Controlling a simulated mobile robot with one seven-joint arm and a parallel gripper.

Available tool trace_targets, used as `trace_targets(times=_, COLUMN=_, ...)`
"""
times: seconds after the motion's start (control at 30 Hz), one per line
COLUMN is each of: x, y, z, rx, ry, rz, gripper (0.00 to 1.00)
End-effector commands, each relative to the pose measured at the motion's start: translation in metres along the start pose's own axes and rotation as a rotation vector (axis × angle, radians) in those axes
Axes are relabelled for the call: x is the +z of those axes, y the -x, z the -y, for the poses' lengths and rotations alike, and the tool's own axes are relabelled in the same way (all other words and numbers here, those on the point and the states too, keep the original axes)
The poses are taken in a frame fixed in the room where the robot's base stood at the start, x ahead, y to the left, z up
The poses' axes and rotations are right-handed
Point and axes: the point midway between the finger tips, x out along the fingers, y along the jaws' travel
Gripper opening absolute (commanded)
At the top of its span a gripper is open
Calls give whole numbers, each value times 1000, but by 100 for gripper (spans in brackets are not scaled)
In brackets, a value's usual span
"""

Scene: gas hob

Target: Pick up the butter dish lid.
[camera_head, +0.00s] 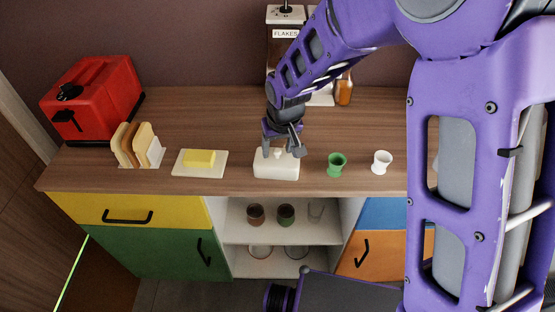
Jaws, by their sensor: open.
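The butter dish lid (276,166) is a white, box-shaped cover with a small knob (277,153) on top. It stands on the wooden counter, right of the middle front. My gripper (280,150) is open and directly above the lid, its fingers pointing down near the knob. Whether the fingers touch the lid or the knob, I cannot tell. The butter dish base (187,171) is a flat cream plate to the left of the lid, with a yellow block of butter (199,158) on it.
A green egg cup (337,164) and a white egg cup (381,161) stand right of the lid. A toast rack with bread (137,146) and a red toaster (95,100) are at the left. A flakes dispenser (285,32) stands behind my arm. The counter's front edge (270,186) is close.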

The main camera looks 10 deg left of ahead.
Motion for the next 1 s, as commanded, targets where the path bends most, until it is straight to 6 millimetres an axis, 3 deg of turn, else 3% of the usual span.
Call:
trace_targets(times=0.17, x=0, y=0, z=0, rx=0, ry=0, rz=-1, gripper=61)
trace_targets(times=0.2, x=0, y=0, z=0, rx=0, ry=0, rz=-1, gripper=57)
trace_targets(times=0.53, x=0, y=0, z=0, rx=0, ry=0, rz=-1, gripper=0)
trace_targets(times=1.0, x=-1, y=0, z=0, rx=0, ry=0, rz=-1, gripper=0)
